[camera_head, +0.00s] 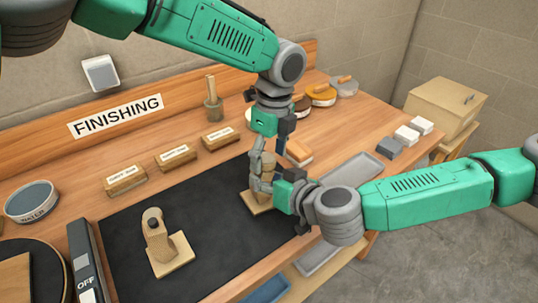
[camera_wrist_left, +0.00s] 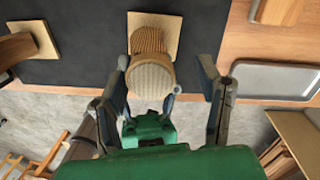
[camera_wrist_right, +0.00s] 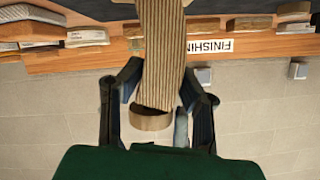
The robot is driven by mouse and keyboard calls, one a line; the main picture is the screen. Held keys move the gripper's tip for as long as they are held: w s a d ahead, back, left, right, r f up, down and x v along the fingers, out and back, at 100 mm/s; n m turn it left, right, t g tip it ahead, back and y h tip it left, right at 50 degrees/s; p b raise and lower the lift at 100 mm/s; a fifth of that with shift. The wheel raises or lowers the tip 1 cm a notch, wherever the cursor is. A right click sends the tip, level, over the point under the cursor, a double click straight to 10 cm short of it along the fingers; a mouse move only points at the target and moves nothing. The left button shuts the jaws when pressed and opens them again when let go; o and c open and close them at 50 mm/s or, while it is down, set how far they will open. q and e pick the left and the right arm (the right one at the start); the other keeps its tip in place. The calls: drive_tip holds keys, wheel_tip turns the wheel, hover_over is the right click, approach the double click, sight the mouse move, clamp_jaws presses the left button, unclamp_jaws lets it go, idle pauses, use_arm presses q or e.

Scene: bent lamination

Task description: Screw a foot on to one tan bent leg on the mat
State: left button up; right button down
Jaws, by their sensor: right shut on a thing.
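A tan bent leg (camera_head: 257,167) stands on its square base (camera_head: 256,203) on the black mat (camera_head: 210,235). My right gripper (camera_wrist_right: 158,88) is shut on this striped leg (camera_wrist_right: 163,45) from the right side. A round tan foot (camera_wrist_left: 150,78) is at the leg's top end; it also shows as a band in the right wrist view (camera_wrist_right: 150,118). I cannot tell how tightly it sits. My left gripper (camera_wrist_left: 165,75) is open above, its fingers apart on either side of the foot, one much closer. A second bent leg (camera_head: 158,240) with a dark-topped end stands at the mat's left.
Several labelled wooden blocks (camera_head: 178,156) line the mat's back edge. A water bowl (camera_head: 32,201) and an OFF switch box (camera_head: 85,265) are at left. Grey trays (camera_head: 352,172) lie right of the mat. A cardboard box (camera_head: 447,105) stands beyond the bench's right end.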

use_arm(q)
drive_tip(key=shift+s, duration=0.1)
use_arm(e)
drive_tip(key=shift+f, duration=0.2)
use_arm(q)
drive_tip(key=shift+a+r, duration=0.1)
drive_tip(key=shift+r, duration=0.1)
wheel_tip(320, 180, up, 4)
drive_tip(key=shift+r, duration=0.1)
use_arm(e)
drive_tip(key=shift+d, duration=0.1)
drive_tip(key=shift+w, duration=0.1)
use_arm(q)
drive_tip(key=shift+c, duration=0.4)
drive_tip(key=n, duration=0.5)
drive_tip(key=shift+r, duration=0.4)
use_arm(e)
drive_tip(key=shift+d, duration=0.1)
use_arm(q)
drive_tip(key=n, duration=0.4)
drive_tip(key=shift+r, duration=0.35)
drive_tip(key=n, duration=0.3)
drive_tip(key=r+n, duration=0.1)
drive_tip(key=n, duration=0.2)
use_arm(e)
drive_tip(key=shift+w, duration=0.1)
use_arm(q)
drive_tip(key=n, duration=0.2)
drive_tip(key=r+n, duration=0.1)
drive_tip(key=n, duration=0.2)
